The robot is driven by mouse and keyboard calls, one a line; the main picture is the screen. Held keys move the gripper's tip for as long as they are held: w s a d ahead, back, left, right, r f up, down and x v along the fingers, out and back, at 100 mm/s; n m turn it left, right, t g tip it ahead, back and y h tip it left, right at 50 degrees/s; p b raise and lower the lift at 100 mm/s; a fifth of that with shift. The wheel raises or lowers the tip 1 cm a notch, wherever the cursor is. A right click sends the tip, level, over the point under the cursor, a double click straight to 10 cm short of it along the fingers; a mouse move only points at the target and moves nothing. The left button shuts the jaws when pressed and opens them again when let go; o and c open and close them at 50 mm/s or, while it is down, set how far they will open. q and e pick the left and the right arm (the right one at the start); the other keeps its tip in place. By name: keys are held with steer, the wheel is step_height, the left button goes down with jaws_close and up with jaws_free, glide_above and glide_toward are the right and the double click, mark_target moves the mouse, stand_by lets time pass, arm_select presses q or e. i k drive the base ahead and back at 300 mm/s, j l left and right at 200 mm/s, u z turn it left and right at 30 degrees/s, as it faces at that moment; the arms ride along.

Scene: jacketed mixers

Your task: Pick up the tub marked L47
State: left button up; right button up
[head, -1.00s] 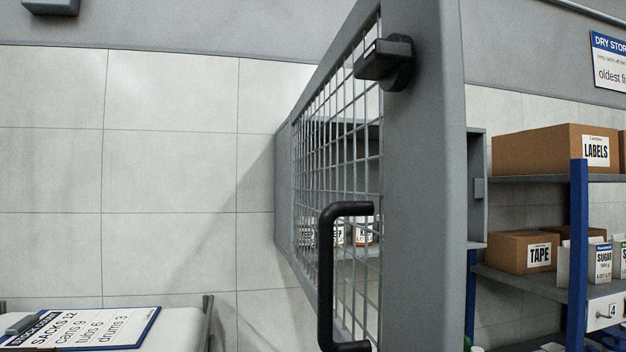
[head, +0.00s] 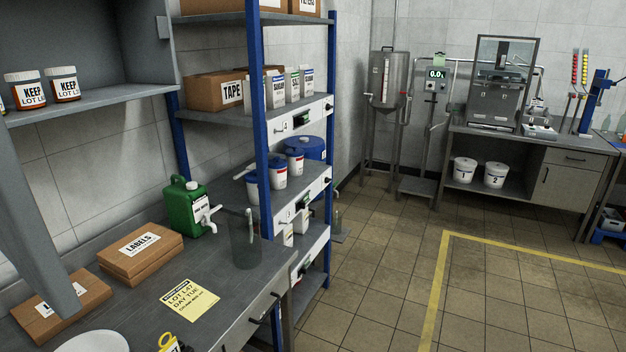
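Two small white tubs with orange-brown contents or bands stand in the open grey wall cabinet at upper left: one tub (head: 25,90) and another tub (head: 62,84). Both labels read KEEP and LOT L, with the end of the lot number unclear. A sliver of a third tub shows at the left edge. A yellow note (head: 188,300) on the bench reads LOT L47, DAY TUE. Neither of my grippers is in view.
The grey bench (head: 235,300) carries cardboard boxes (head: 140,252), a green jerrycan (head: 187,207) and a clear beaker (head: 246,250). A blue-post rack (head: 262,120) holds blue-lidded tubs (head: 279,172). The tiled floor (head: 380,270) is clear.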

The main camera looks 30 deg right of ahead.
mark_target(252, 189)
steer(key=z, duration=0.65)
steer(key=i+l+z, duration=0.6)
steer(key=i, duration=0.45)
steer(key=i+l+z, duration=0.25)
steer(key=i, duration=0.3)
steer(key=i+z, duration=0.3)
steer(key=i, duration=0.25)
steer(key=i+u, duration=0.35)
steer(key=i+l+u, duration=0.3)
steer(key=i, duration=0.15)
steer(key=i+l+u, duration=0.35)
steer(key=i+j, duration=0.05)
steer(key=j, duration=0.05)
